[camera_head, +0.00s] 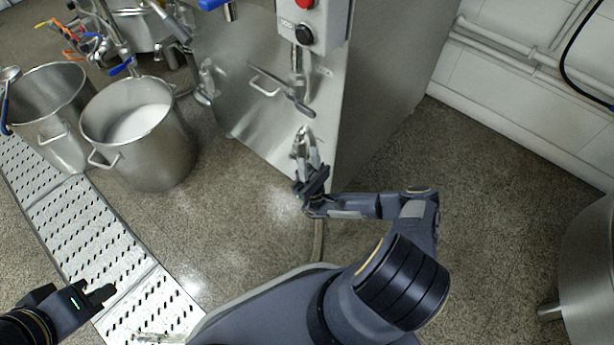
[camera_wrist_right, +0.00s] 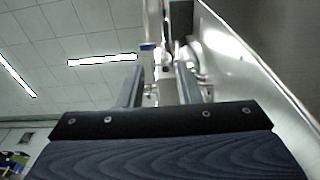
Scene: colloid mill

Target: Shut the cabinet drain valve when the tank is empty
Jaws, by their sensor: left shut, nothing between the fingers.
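The steel cabinet (camera_head: 375,100) stands at the top middle in the head view. A short pipe with a grey lever (camera_head: 285,92) comes off its front; I cannot tell whether this is the drain valve or how it is set. My right gripper (camera_head: 303,140) is just below that lever, pointing up, close to the cabinet front. In the right wrist view its two fingers (camera_wrist_right: 160,85) are apart, with fittings visible beyond them; contact is unclear. My left gripper (camera_head: 103,294) is shut and empty at the lower left. The tank's inside cannot be identified here.
A steel pot with white contents (camera_head: 150,150) and another pot (camera_head: 62,135) stand left of the cabinet, beside a perforated floor drain cover (camera_head: 85,225). A control box (camera_head: 315,22) is above the lever. A round steel vessel (camera_head: 590,265) stands at right.

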